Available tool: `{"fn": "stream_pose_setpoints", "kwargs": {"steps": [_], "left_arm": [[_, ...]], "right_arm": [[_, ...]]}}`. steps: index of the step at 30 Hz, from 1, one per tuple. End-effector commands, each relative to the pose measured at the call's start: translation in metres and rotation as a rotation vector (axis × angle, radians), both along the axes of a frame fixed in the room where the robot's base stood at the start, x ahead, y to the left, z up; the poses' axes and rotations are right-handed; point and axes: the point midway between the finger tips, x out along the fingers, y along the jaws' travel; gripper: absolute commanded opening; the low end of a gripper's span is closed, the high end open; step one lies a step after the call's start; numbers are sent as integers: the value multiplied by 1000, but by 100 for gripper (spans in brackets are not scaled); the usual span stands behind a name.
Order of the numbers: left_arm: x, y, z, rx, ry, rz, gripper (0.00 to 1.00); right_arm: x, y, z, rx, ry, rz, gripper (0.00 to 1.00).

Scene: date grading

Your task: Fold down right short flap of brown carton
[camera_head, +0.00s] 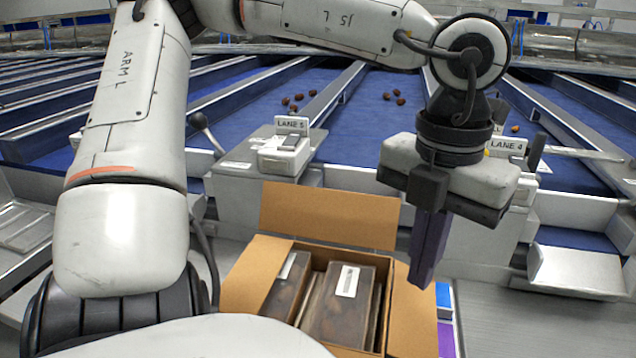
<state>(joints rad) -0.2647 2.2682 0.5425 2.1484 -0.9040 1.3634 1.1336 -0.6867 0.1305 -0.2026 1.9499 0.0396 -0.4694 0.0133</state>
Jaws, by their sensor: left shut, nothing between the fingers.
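The brown carton (304,251) stands open at the bottom centre. Its far long flap (328,214) stands up, and its left short flap (252,272) splays outward to the left. Its right short flap (412,318) splays outward to the right. My left gripper (423,284) points down at the upper end of the right short flap, with its dark fingers shut and empty. The fingers overlap the flap's far corner in the picture; I cannot tell whether they touch it. The carton's near side is hidden by my arm. My right gripper is out of view.
Dark packs (340,305) with white labels fill the carton. Blue and purple items (445,318) lie just right of it. Behind are a LANE 5 sign (291,125), a LANE 4 sign (507,145) and blue sorting lanes with dates. A grey surface (540,320) at the right is clear.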

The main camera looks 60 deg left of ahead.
Motion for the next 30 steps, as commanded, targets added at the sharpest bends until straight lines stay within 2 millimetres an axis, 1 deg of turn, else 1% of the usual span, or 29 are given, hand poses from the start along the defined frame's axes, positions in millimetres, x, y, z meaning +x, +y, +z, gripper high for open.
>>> {"fn": "stream_pose_setpoints", "kwargs": {"steps": [18, 26, 30], "left_arm": [[-32, 27, 2, -2, -2, 0, 0], [-37, 32, 2, -2, -2, -1, 0], [-44, 38, 2, -2, -3, 0, 0]], "right_arm": [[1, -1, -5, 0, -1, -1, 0], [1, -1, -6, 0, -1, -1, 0], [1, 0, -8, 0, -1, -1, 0]]}}
